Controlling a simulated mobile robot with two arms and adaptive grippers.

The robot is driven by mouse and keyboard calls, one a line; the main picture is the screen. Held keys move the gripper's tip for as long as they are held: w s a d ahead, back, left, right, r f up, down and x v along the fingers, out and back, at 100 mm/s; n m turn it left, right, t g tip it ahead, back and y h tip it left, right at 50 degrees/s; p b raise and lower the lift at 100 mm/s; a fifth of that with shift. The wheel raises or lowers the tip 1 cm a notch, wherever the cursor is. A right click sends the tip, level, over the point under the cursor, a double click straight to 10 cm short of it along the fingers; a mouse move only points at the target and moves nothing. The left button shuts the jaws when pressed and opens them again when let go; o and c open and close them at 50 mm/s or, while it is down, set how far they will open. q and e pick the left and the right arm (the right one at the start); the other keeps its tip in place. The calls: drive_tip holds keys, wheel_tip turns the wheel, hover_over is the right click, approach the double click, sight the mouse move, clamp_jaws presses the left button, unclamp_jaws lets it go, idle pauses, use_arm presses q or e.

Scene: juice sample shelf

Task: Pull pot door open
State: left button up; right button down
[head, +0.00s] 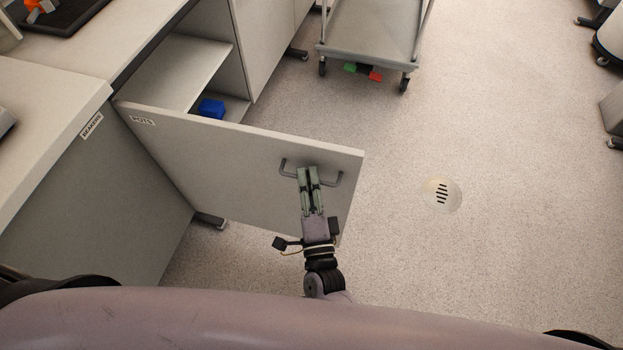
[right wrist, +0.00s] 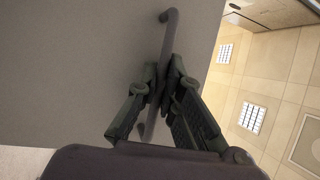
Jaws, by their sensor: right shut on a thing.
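The pot door (head: 235,165), a pale panel with a "POTS" label (head: 143,120) near its hinge side, stands swung wide open from the cabinet. Its grey bar handle (head: 333,180) is near the free edge. My right gripper (head: 308,172) is shut on the handle's middle. In the right wrist view, the fingers (right wrist: 163,88) close around the handle bar (right wrist: 170,30), with the door's grey face (right wrist: 80,70) behind. The open cabinet (head: 185,75) shows a shelf and a blue object (head: 211,107). My left gripper is not in view.
A closed door labelled "BEAKERS" (head: 130,190) is at the left, under the counter (head: 45,115). A grey cart (head: 370,40) stands at the back, with green and red things under it. The floor right of the door is clear, with a round drain (head: 441,195).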

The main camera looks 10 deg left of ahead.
drive_tip(key=c, duration=1.7)
unclamp_jaws()
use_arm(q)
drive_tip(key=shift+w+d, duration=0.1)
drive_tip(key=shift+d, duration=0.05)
use_arm(e)
drive_tip(key=shift+s+f, duration=0.1)
drive_tip(key=shift+s, duration=0.05)
drive_tip(key=v, duration=1.1)
drive_tip(key=shift+s, duration=0.4)
